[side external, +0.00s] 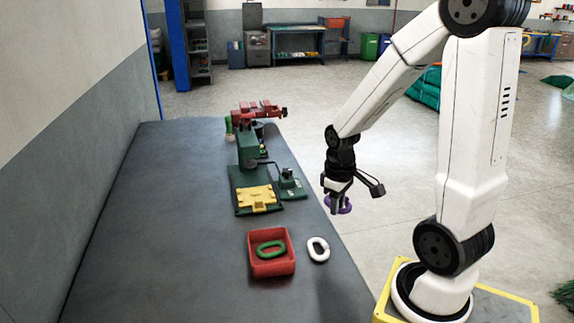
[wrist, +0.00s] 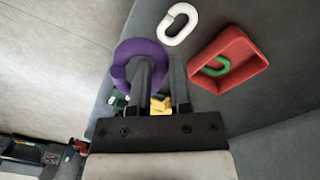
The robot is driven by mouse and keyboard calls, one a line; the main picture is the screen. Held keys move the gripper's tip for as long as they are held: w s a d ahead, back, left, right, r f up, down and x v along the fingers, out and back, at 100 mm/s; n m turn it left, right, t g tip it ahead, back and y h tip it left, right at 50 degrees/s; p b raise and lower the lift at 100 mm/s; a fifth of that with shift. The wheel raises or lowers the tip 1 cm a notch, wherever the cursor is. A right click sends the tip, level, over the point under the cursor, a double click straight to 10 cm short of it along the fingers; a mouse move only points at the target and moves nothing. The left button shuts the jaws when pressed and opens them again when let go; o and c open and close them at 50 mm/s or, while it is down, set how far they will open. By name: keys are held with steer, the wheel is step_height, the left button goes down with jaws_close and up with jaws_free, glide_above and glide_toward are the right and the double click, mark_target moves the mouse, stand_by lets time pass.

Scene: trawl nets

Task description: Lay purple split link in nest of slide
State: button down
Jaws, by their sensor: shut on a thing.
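The purple split link (side external: 346,209) is held at the fingertips of my gripper (side external: 336,204), at the right edge of the bench. In the wrist view my gripper (wrist: 163,62) is shut on the purple link (wrist: 124,65), which shows as an upright ring mostly around the left finger. Just how the fingers grip it is hard to see. The yellow slide (side external: 257,198) sits on the green press base, left of my gripper in the side view. Its nest is too small to make out. In the wrist view part of the yellow slide (wrist: 160,106) shows between the fingers.
A red tray (side external: 292,262) holding a green link (side external: 271,249) stands near the front of the bench. A white link (side external: 318,249) lies beside it. The green press (side external: 250,148) rises behind the slide, with a red vise (side external: 258,108) farther back. The bench's left side is clear.

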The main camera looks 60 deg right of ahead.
steer(key=w+d+r+n, duration=0.1)
steer(key=w+d+n, duration=0.1)
steer(key=w+n, duration=0.5)
steer(key=w+d+r+n, duration=0.1)
steer(key=w+n, duration=0.6)
steer(key=n, duration=0.1)
steer(key=shift+w+d+t, duration=0.3)
steer(key=shift+w+d, duration=0.1)
steer(key=shift+w+d+f, duration=0.75)
steer(key=shift+w+f, duration=0.8)
steer(key=shift+w, duration=0.55)
steer(key=shift+w+d+f, duration=0.8)
steer(key=shift+w+f, duration=0.7)
steer(key=shift+w, duration=0.6)
steer(key=shift+w+d+f, duration=0.75)
steer(key=shift+w+f, duration=0.8)
steer(key=shift+w, duration=0.55)
steer(key=shift+f, duration=0.1)
steer(key=shift+w+d+f, duration=0.1)
steer(key=shift+w+f, duration=0.1)
steer(key=shift+f, duration=1.5)
